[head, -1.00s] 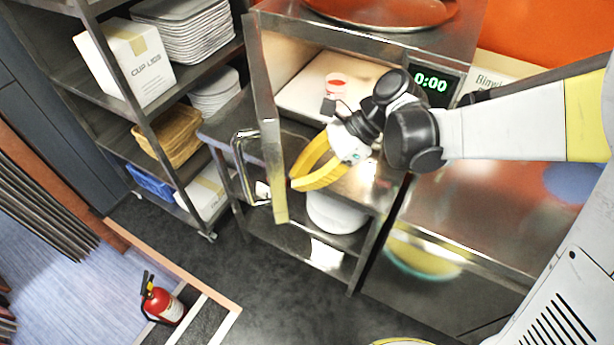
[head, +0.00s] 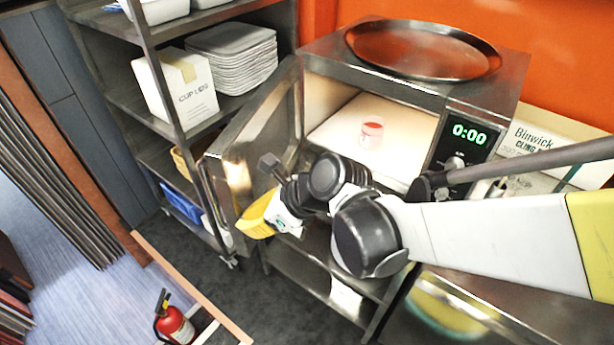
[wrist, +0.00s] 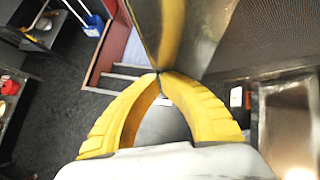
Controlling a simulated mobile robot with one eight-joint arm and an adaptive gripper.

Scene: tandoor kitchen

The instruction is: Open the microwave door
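The microwave (head: 420,85) stands on a metal counter with its door (head: 275,120) swung wide open to the left. Its lit interior shows a pale floor and a red-marked spot (head: 372,130). My gripper (head: 246,226) is in front of the cavity, at the inner side of the door near its lower free end. In the wrist view, my gripper's yellow fingers (wrist: 159,74) meet at the tips with nothing seen between them. A metal panel (wrist: 235,35), which looks like the door, rises just beyond the tips. I cannot tell whether they touch it. The door handle is not clearly visible.
A round tray (head: 425,50) lies on top of the microwave. A shelf rack with stacked trays (head: 235,55) and a carton (head: 175,88) stands left, close to the door. A cling-film box (head: 540,150) is at right. A fire extinguisher (head: 173,325) stands on the floor.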

